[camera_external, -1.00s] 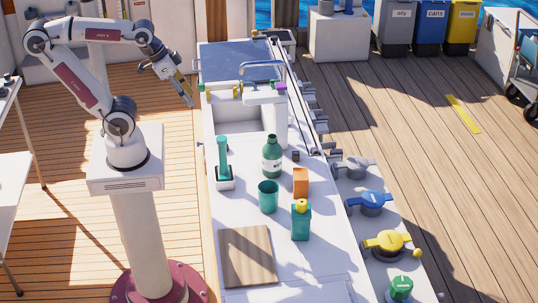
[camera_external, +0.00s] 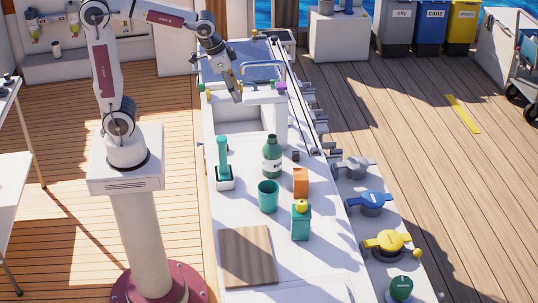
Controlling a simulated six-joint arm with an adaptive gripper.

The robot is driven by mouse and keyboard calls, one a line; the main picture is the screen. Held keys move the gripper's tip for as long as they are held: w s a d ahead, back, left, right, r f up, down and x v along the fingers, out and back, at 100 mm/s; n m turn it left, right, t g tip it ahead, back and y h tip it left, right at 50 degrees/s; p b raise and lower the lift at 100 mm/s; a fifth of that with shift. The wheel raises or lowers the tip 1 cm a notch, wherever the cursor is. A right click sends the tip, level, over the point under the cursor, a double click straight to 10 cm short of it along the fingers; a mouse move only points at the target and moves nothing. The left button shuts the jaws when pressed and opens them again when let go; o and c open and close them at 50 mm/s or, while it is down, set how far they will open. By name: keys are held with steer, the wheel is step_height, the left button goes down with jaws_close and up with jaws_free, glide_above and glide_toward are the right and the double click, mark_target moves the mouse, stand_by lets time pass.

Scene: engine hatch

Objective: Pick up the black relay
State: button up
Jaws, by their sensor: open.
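I cannot pick out the black relay with certainty. A small dark block (camera_external: 295,156) sits on the white counter (camera_external: 232,209), right of the dark green bottle; it is too small to identify. My gripper (camera_external: 237,96) is open and points down above the counter, close to the left side of the sink's tap. It seems to hold nothing. It hides part of the counter behind it.
A tap (camera_external: 265,68) arches beside my gripper. Green (camera_external: 202,87) and purple (camera_external: 281,88) blocks flank the sink (camera_external: 235,122). Nearer stand a green bottle (camera_external: 272,158), a teal cup (camera_external: 268,197), an orange box (camera_external: 300,182) and a teal soap bottle (camera_external: 301,222).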

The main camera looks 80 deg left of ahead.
steer(key=w+f+g, duration=0.1)
steer(key=w+f, duration=0.7)
steer(key=w, duration=0.4)
steer(key=m+g, duration=0.1)
glide_above(298, 154)
step_height(298, 154, down, 14)
steer(key=shift+s+d+r+y, duration=0.1)
steer(key=shift+s+d+y, duration=0.3)
steer(key=shift+d, duration=0.05)
steer(key=shift+w+a+f, duration=0.1)
steer(key=shift+a+f, duration=0.1)
steer(key=shift+f, duration=1.1)
steer(key=shift+f, duration=0.15)
